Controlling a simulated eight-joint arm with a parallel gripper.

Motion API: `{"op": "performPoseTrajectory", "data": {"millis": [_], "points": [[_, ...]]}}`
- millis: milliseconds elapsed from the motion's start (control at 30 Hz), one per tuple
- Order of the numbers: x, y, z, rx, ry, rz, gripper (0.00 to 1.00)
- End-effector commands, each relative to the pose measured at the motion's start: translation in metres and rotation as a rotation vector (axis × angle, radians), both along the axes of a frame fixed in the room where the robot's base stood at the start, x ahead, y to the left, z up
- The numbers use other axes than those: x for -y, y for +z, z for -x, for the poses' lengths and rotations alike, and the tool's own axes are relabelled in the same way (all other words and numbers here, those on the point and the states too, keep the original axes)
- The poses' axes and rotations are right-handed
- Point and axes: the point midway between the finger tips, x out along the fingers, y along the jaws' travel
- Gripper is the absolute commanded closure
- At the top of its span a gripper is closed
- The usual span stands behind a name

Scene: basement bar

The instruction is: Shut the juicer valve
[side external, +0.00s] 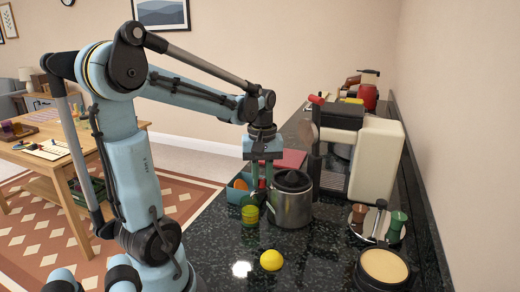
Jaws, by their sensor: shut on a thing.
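The juicer (291,208) is a steel cylinder with a black top, standing on the dark counter. My gripper (262,186) points down at the juicer's left side, close against it. Its fingers are shut on a small red part (262,184), which appears to be the juicer valve's handle. The fingers hide most of this part, and I cannot tell the valve's position. A small yellow-green bottle or jar (250,212) stands in front of the fingers and covers the area below them.
A yellow lemon (271,260) lies on the counter in front. A teal box (238,190) with orange things stands behind the gripper. A cream and black coffee machine (374,160) stands behind right. A round tray (378,222) and a round container (384,266) are at right.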

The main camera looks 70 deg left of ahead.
Motion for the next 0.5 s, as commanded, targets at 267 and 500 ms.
{"op": "performPoseTrajectory", "data": {"millis": [267, 500], "points": [[-0.0003, 0.0003, -0.0003, 0.001, 0.213, -0.001, 1.00], [-0.0004, 0.0003, -0.0003, 0.001, 0.329, -0.001, 1.00]]}}
